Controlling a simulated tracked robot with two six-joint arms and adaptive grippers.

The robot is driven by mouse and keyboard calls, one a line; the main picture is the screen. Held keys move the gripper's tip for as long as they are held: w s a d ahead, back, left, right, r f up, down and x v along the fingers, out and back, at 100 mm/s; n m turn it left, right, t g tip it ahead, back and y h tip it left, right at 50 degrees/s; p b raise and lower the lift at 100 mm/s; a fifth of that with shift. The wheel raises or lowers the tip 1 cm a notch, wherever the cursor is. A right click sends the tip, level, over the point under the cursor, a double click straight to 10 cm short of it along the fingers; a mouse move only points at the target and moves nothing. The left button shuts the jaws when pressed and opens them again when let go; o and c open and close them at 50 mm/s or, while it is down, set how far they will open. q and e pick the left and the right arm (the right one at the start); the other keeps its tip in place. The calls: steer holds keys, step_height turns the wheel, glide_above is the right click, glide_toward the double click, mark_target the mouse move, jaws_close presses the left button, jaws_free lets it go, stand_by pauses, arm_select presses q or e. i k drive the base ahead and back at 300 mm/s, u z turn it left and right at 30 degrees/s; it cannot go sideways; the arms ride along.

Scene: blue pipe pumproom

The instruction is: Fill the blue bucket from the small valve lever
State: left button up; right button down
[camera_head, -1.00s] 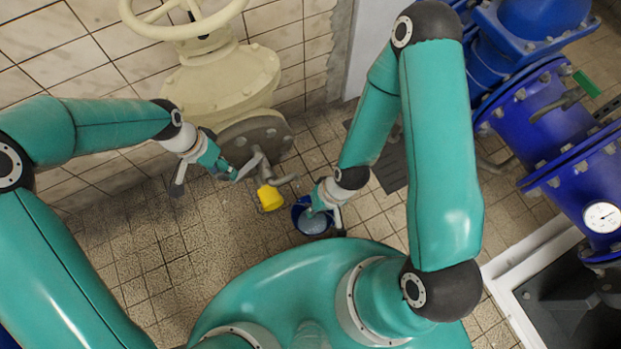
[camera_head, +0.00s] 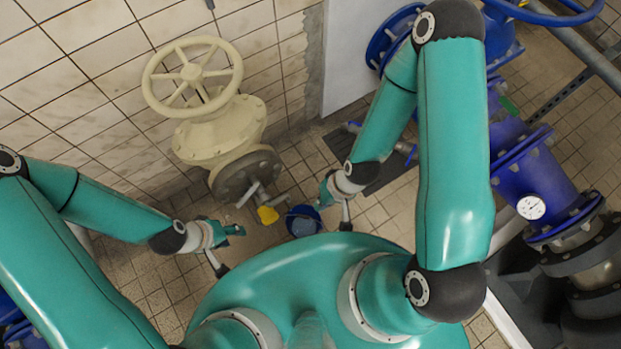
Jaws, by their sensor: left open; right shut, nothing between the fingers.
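The blue bucket (camera_head: 303,222) stands on the tiled floor beneath the large cream valve, its opening facing up; I cannot tell how full it is. The small grey valve lever (camera_head: 248,194) sits on the pipe end just left of the bucket, beside a yellow part (camera_head: 268,215). My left gripper (camera_head: 230,249) is open and empty, below and left of the lever, apart from it. My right gripper (camera_head: 336,207) is shut and empty, just right of the bucket; I cannot tell if it touches the rim.
A cream valve with a handwheel (camera_head: 195,75) stands against the tiled wall. Blue pipes with a gauge (camera_head: 531,207) fill the right side. A dark floor grate (camera_head: 380,180) lies behind my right arm.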

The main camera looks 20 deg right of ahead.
mark_target(257, 184)
steer(key=z, duration=0.1)
steer(key=k, duration=2.35)
steer(key=u, duration=0.4)
steer(key=i, duration=1)
